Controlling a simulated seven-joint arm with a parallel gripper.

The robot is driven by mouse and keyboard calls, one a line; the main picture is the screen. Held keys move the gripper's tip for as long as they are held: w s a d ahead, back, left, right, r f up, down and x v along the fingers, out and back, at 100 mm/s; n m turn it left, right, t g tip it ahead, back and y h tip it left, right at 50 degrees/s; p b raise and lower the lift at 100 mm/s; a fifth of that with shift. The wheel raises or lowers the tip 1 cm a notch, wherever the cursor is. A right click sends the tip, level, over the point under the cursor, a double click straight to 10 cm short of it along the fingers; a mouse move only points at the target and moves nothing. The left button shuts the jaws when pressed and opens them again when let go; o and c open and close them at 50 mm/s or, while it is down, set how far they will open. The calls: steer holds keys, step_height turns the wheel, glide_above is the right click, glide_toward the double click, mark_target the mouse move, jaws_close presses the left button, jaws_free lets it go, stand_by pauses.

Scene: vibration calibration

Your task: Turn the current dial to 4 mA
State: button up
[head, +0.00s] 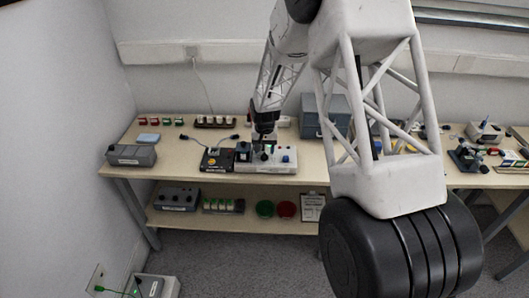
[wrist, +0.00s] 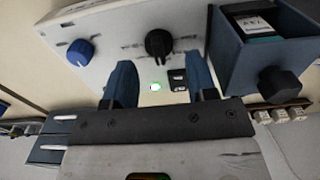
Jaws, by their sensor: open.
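A white instrument (head: 275,165) stands on the bench; its pale panel (wrist: 115,35) fills the upper wrist view. A black pointer dial (wrist: 158,43) with small markings around it is on this panel. A blue knob (wrist: 80,52) is to its left; in the head view the blue knob (head: 285,158) is at the right. The lettering is too small to read, so I cannot tell which is the current dial. My gripper (wrist: 160,66) is open, its two blue fingers apart on either side below the black dial, empty. In the head view my gripper (head: 264,138) is over the instrument.
A grey box (head: 131,155) stands at the bench's left end.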

steer(key=shift+f, duration=1)
steer(key=c, duration=0.8)
steer(key=shift+c, duration=0.2)
